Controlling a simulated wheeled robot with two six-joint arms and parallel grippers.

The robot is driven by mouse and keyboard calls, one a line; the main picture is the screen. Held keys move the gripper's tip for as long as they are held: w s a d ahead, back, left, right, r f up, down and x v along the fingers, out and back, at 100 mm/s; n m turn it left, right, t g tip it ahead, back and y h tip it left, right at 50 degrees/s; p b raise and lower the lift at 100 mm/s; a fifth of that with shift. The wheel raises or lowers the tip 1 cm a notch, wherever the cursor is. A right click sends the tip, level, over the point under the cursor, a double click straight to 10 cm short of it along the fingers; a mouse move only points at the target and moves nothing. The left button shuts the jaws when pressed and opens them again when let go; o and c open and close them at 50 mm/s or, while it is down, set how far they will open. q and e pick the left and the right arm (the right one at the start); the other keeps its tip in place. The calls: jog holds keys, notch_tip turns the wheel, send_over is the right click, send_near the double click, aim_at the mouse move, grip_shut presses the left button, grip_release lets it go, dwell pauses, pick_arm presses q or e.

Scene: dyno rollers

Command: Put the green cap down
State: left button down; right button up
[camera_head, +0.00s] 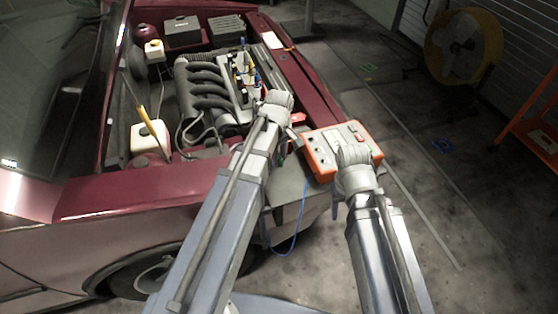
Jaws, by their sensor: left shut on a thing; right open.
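My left gripper (290,133) is beside the front edge of the open engine bay, largely hidden by its own wrist. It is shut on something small.
The dark red car (130,197) has its engine (208,90) exposed. Several small coloured pieces (243,72) stand upright on the engine's right side. A blue cable (301,215) hangs below the box. A yellow fan (464,46) and orange frame (530,120) stand at right. The floor between is mostly clear.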

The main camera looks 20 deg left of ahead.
pick_arm(q)
jog(key=shift+f, duration=0.1)
jog(key=c, duration=0.6)
grip_release()
notch_tip(320, 180, up, 12)
jog(key=r+p, duration=0.1)
jog(key=p, duration=1.1)
jog(key=s+d+m+y, duration=0.1)
jog(key=s+d+m, duration=0.9)
jog(key=s+m, duration=0.4)
jog(key=shift+s+d+f+m, duration=0.2)
jog(key=shift+d+f+m, duration=0.05)
jog(key=shift+m, duration=0.75)
